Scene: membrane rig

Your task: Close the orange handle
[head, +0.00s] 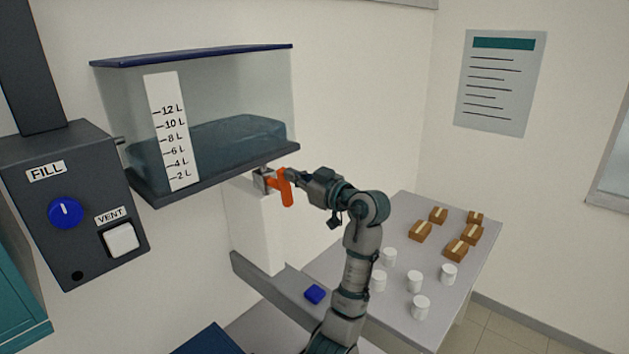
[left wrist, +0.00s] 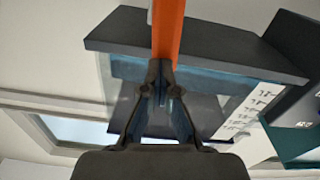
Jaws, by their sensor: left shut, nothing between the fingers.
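The orange handle (head: 286,188) sits on a small metal valve (head: 264,180) under the right end of the clear tank. It points mostly downward and is slightly tilted. My left gripper (head: 292,176) is at the right side of the handle, near its upper part. In the left wrist view, the orange handle (left wrist: 168,28) rises from the tips of my left gripper (left wrist: 160,70). The fingers are closed together with nothing between them. The tips look very close to the handle, but I cannot tell if they touch. My right gripper is not in view.
A dark control box (head: 75,250) with a blue knob is at the left. White cups (head: 414,281) and brown boxes (head: 421,231) stand on a grey table at the right.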

